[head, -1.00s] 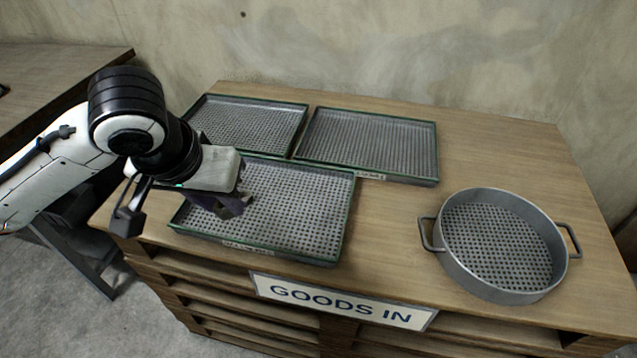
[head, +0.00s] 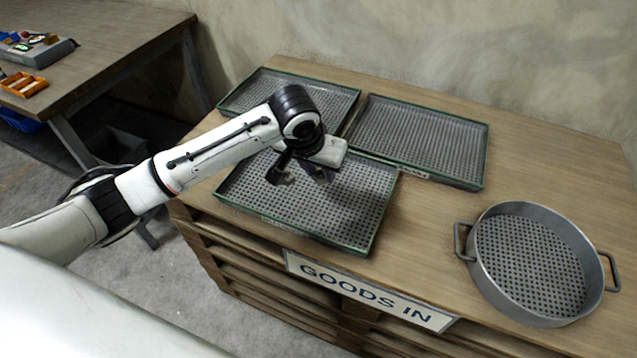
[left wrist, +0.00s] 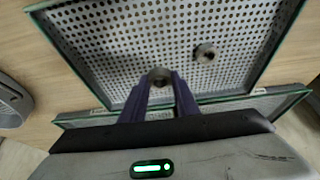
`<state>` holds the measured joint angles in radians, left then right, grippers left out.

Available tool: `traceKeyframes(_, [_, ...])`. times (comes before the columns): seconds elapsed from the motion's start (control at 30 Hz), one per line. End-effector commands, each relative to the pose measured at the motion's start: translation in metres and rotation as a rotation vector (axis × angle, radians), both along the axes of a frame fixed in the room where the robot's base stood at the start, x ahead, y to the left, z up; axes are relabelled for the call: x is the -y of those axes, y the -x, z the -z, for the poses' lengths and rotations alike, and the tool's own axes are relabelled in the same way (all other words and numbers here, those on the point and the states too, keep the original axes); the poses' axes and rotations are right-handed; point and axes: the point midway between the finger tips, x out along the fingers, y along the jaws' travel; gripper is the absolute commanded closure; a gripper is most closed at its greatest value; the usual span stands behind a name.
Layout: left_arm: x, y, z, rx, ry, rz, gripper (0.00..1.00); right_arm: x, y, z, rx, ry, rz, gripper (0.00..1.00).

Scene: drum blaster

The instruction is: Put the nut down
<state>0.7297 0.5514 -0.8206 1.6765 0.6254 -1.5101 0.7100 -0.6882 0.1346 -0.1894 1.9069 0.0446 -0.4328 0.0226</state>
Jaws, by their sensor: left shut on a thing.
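My left gripper (head: 322,174) is over the back part of the front green-rimmed perforated tray (head: 368,245). In the left wrist view its two purple fingers (left wrist: 160,84) are shut on a grey ring-like nut (left wrist: 160,74). I cannot tell whether the held nut touches the tray. A second, similar nut (left wrist: 206,52) lies on the perforated floor of the same tray, apart from the gripper. In the head view the gripper and arm hide both nuts. My right gripper is not in view.
Two more green-rimmed trays, back left (head: 310,88) and back right (head: 430,135), look empty. A round metal sieve with two handles (head: 482,275) stands at the right. Bare wooden tabletop (head: 430,225) lies between. A side table (head: 120,50) holds small items.

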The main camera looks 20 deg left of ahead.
Motion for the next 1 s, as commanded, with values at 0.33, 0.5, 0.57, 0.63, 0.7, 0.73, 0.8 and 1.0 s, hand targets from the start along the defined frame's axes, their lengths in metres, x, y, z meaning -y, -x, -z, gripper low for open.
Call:
traceKeyframes(0.33, [0.0,0.001,0.042,-0.001,-0.001,0.0,0.96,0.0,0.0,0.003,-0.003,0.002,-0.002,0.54])
traceKeyframes(0.5, [0.0,0.001,0.042,-0.001,0.0,0.0,0.96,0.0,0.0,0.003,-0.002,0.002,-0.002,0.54])
traceKeyframes(0.57, [0.0,0.001,0.042,-0.001,0.0,0.0,0.96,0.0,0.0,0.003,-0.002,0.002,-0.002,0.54])
traceKeyframes(0.63, [0.0,0.001,0.044,-0.002,0.0,0.0,0.96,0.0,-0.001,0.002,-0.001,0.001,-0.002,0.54])
traceKeyframes(0.7, [0.0,0.001,0.045,-0.002,0.0,0.0,0.67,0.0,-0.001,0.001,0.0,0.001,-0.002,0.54])
traceKeyframes(0.73, [0.0,0.001,0.045,-0.002,0.0,0.0,0.62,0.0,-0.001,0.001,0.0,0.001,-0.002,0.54])
traceKeyframes(0.8, [0.0,0.001,0.045,-0.002,0.0,0.0,0.54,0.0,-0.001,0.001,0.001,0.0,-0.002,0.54])
traceKeyframes(1.0, [0.0,0.001,0.045,-0.002,0.0,0.0,0.54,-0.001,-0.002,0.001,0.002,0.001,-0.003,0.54])
